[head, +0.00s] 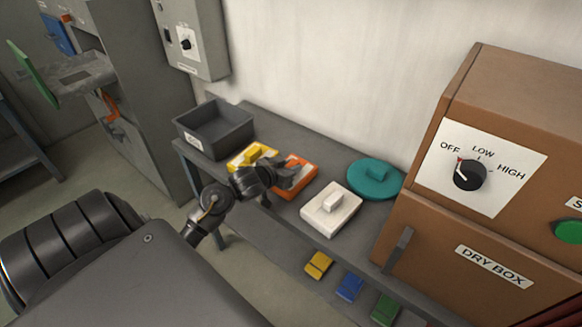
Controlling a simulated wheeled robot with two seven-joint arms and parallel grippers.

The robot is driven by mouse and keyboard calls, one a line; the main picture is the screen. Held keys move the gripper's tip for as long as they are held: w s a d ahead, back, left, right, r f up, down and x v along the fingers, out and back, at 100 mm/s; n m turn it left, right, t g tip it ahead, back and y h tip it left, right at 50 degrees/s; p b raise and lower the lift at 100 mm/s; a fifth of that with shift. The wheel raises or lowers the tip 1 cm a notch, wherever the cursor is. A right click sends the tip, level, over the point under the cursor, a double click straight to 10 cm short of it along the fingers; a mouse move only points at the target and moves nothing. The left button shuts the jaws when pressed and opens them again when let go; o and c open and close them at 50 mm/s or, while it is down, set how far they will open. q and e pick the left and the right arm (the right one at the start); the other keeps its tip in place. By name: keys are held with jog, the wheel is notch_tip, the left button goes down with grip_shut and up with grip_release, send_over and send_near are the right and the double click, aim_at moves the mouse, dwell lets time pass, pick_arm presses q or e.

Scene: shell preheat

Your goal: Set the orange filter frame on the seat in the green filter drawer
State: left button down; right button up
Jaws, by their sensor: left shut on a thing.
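The orange filter frame (294,190) lies on the grey bench, between a yellow frame and a white one. My left gripper (285,178) is over it, shut on its raised middle part, which the fingers largely hide. I cannot tell whether the frame still touches the bench. The green filter drawer (84,76) stands pulled out of the grey cabinet at the far left. Its green front (34,74) faces left, and its grey inside shows from above. The seat cannot be made out clearly. My right gripper is not in view.
Yellow (240,162), white (331,210) and teal (375,179) pieces lie close by. A dark bin (215,128) stands at the bench's left end. The brown dry box (470,240) blocks the right.

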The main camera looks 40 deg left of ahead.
pick_arm(q)
jog(key=c, duration=1.6)
grip_release()
jog(key=shift+f, duration=0.2)
jog(key=o, duration=0.4)
jog(key=shift+o, duration=0.2)
jog(key=shift+r, duration=0.1)
jog(key=shift+r, duration=0.15)
jog(key=v, duration=1.2)
jog(key=shift+p, duration=0.4)
jog(key=shift+o, duration=0.4)
